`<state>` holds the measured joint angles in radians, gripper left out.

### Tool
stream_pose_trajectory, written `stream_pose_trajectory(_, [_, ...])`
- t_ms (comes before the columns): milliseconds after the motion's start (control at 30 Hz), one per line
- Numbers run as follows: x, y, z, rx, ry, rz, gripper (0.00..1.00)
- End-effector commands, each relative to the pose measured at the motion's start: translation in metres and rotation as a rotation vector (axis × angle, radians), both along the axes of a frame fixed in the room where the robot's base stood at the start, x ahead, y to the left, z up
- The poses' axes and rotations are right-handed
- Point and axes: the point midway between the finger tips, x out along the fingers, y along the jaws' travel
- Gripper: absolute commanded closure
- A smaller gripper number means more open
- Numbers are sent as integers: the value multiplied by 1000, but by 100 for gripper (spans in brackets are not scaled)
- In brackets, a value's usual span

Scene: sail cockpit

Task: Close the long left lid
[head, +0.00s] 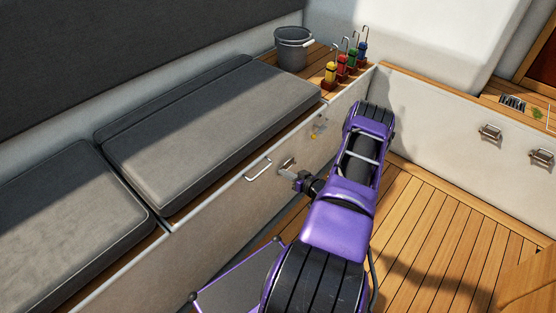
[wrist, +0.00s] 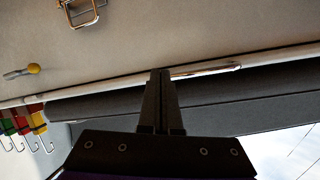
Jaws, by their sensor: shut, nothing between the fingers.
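The long left lid (head: 215,130) is the long grey cushioned bench top on the left side. It looks lying down along the bench; I cannot tell whether it is fully seated. Its dark underside or edge (wrist: 240,112) runs across the wrist view, which looks upside down. My gripper (head: 287,174) is shut and empty, in front of the bench's pale front panel near a metal latch (head: 287,163). In the wrist view its fingers (wrist: 160,75) reach to the pale seat edge. I cannot tell whether they touch it.
A bar handle (head: 258,170) and a yellow-knobbed lever (head: 315,134) are on the front panel. A grey bucket (head: 294,50) and several coloured hooked items (head: 343,67) stand at the far end. A shorter cushion (head: 70,220) lies nearer. The slatted floor (head: 430,220) is open at right.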

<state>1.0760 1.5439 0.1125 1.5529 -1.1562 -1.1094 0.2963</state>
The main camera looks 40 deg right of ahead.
Motion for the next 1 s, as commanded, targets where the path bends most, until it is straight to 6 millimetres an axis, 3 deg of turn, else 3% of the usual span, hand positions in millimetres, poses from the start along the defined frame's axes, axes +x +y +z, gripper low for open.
stream_pose_trajectory(33, [-9,-5,12,-5,-12,-4,100])
stream_pose_trajectory(200, [-46,-12,34,-11,-34,-11,100])
stream_pose_trajectory(500, [-97,-20,59,-19,-59,-15,100])
stream_pose_trajectory(700, [-110,-22,65,-21,-66,-16,100])
stream_pose_trajectory(1000, [-107,-25,67,-40,-60,-5,100])
